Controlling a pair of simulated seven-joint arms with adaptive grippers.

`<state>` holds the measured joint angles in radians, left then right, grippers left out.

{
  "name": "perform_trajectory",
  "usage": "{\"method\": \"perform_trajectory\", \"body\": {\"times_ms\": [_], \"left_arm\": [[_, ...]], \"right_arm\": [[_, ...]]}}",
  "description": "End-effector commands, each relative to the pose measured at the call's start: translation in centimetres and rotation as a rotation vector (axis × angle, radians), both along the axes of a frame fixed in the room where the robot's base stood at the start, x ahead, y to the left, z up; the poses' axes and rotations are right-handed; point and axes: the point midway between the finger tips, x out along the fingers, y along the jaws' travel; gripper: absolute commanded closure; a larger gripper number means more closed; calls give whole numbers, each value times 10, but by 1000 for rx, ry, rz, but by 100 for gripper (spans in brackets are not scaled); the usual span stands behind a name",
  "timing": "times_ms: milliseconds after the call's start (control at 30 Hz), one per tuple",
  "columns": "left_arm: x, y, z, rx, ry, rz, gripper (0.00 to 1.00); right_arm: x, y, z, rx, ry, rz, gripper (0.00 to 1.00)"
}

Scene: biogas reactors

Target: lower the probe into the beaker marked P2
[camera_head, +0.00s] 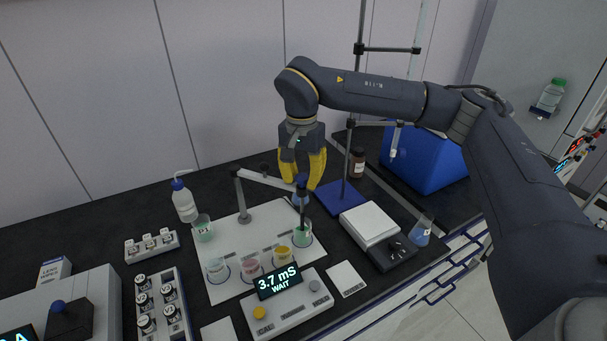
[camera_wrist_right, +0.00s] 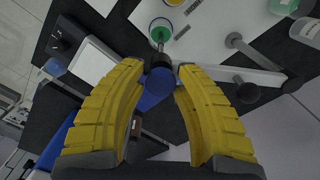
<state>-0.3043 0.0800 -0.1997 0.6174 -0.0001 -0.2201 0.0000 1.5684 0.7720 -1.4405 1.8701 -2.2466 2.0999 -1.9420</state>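The probe (camera_head: 302,182) has a blue head and a dark shaft. It stands upright with its lower end at a beaker of green liquid (camera_head: 303,236), beside the end of a grey holder arm (camera_head: 268,179). My right gripper (camera_head: 301,184) has yellow fingers pointing down, one on each side of the blue head. In the right wrist view the blue head (camera_wrist_right: 158,82) lies between the fingertips, with narrow gaps visible. The green beaker also shows there (camera_wrist_right: 161,27). A beaker (camera_head: 203,229) at the left appears marked P1. I cannot read a P2 mark. My left gripper is out of view.
Beakers with clear (camera_head: 217,270), pink (camera_head: 251,269) and yellow (camera_head: 282,256) liquid stand on the white board. A meter (camera_head: 285,305) in front reads 3.7 mS, WAIT. A stand with a blue base (camera_head: 341,196) and a white balance (camera_head: 369,224) are to the right.

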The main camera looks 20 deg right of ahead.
Motion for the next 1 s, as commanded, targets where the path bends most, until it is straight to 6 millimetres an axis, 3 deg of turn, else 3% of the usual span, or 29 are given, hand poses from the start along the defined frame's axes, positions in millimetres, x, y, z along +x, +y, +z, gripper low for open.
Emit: {"method": "perform_trajectory", "body": {"times_ms": [200, 567, 1000], "left_arm": [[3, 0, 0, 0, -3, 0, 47], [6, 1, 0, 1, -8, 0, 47], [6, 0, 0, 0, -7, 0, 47]], "right_arm": [[1, 0, 3, 2, -5, 0, 47], [2, 0, 12, 3, -9, -1, 47], [2, 0, 81, 2, -9, -1, 47]]}}
